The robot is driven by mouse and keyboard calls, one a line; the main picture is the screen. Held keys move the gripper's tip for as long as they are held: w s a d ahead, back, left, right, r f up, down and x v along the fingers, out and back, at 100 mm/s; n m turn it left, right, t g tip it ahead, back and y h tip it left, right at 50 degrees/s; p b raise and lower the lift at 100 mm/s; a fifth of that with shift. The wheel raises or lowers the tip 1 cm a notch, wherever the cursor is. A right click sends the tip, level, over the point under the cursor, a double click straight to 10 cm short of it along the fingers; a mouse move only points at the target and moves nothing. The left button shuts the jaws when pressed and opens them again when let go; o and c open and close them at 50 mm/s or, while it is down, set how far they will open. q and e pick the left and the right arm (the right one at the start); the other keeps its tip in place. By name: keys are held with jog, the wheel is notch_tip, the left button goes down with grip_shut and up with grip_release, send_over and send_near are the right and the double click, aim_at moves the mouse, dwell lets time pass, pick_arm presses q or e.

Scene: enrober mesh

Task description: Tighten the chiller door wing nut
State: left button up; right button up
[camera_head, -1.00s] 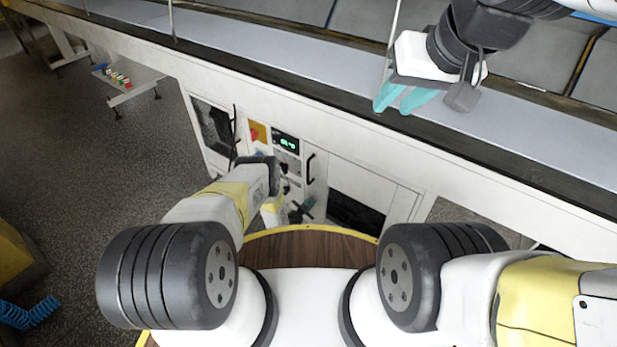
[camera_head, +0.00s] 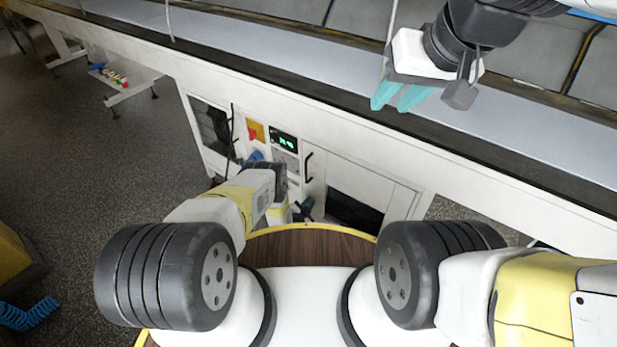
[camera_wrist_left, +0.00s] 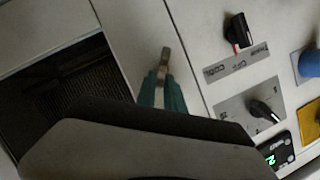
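In the left wrist view, a small greyish-brown metal piece (camera_wrist_left: 165,58), possibly the wing nut, stands out at the tips of my left gripper (camera_wrist_left: 161,88). Its teal fingers lie on either side of the piece's near end; whether they clamp it is unclear. A pale panel (camera_wrist_left: 130,35) lies behind, beside a dark mesh opening (camera_wrist_left: 60,85); I cannot tell whether this is the chiller door. In the head view, my left gripper (camera_head: 304,207) is small and low at the machine front, partly hidden by my arm. My right gripper (camera_head: 403,96) is open and empty above the conveyor edge.
The control panel has a display (camera_head: 283,141), a yellow-and-red switch (camera_head: 256,132), and, in the wrist view, a black rotary knob (camera_wrist_left: 262,110) and a blue button (camera_wrist_left: 309,64). A black handle (camera_head: 308,167) stands out nearby. The floor at left is mostly clear.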

pick_arm(q)
jog(key=o, duration=0.3)
jog(key=v, duration=0.8)
jog(key=shift+w, duration=0.15)
